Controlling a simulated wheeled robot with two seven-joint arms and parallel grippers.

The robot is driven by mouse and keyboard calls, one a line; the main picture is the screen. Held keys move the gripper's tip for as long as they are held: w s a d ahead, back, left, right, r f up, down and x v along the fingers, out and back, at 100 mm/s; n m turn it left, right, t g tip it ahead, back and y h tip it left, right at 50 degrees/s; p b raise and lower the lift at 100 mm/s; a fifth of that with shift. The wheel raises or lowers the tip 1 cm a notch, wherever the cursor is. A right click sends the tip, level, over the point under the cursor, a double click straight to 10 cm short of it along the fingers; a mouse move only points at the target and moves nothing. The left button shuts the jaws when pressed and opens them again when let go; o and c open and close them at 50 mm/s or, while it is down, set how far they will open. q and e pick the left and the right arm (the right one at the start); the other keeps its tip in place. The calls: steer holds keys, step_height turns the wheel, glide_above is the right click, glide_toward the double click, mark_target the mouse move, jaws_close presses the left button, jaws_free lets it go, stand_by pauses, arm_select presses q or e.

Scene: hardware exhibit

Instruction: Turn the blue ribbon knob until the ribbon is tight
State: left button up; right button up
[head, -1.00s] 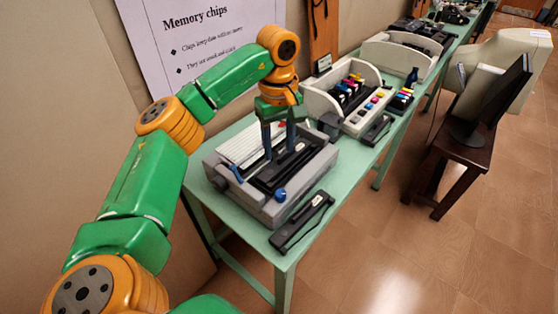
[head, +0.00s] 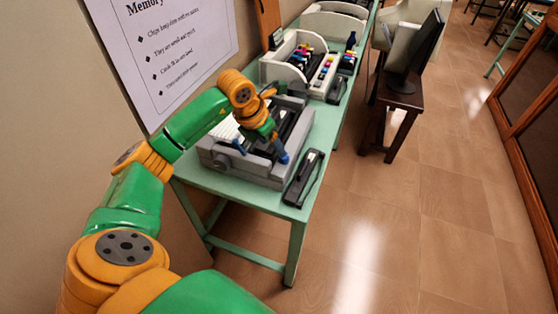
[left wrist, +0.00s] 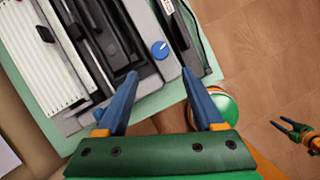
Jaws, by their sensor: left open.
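The blue ribbon knob (left wrist: 160,49), round with a white mark, sits on the front corner of the grey printer (head: 240,166). My left gripper (left wrist: 160,73) is open and empty. In the left wrist view the knob appears between and beyond its fingertips, apart from them. The ribbon's tightness cannot be seen. My right gripper (left wrist: 285,125) shows small at the right of the left wrist view, fingers apart and empty.
The printer stands on a green table (head: 296,213). A black, elongated part (head: 304,177) lies just right of it. A white unit with coloured cartridges (head: 324,74) stands behind. A blue lever (head: 239,147) is at the printer's left.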

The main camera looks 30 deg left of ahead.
arm_select(q)
steer(key=shift+n, duration=0.3)
steer(key=x, duration=0.2)
steer(key=w+p+x, duration=0.1)
steer(key=x, duration=0.4)
steer(key=shift+w+d+r, duration=0.1)
steer(key=shift+w+d, duration=0.15)
steer(key=shift+w, duration=0.2)
steer(key=shift+w+a+f, duration=0.1)
steer(key=shift+f, duration=0.35)
steer(key=shift+s, duration=0.35)
steer(key=shift+w, duration=0.1)
jaws_close()
arm_select(e)
steer(key=shift+w+d+r, duration=0.2)
steer(key=shift+w+r, duration=0.1)
steer(key=shift+w, duration=0.25)
steer(key=shift+w+d+r, duration=0.2)
steer(key=shift+w+r, duration=0.05)
steer(key=shift+w, duration=0.25)
steer(key=shift+f, duration=0.1)
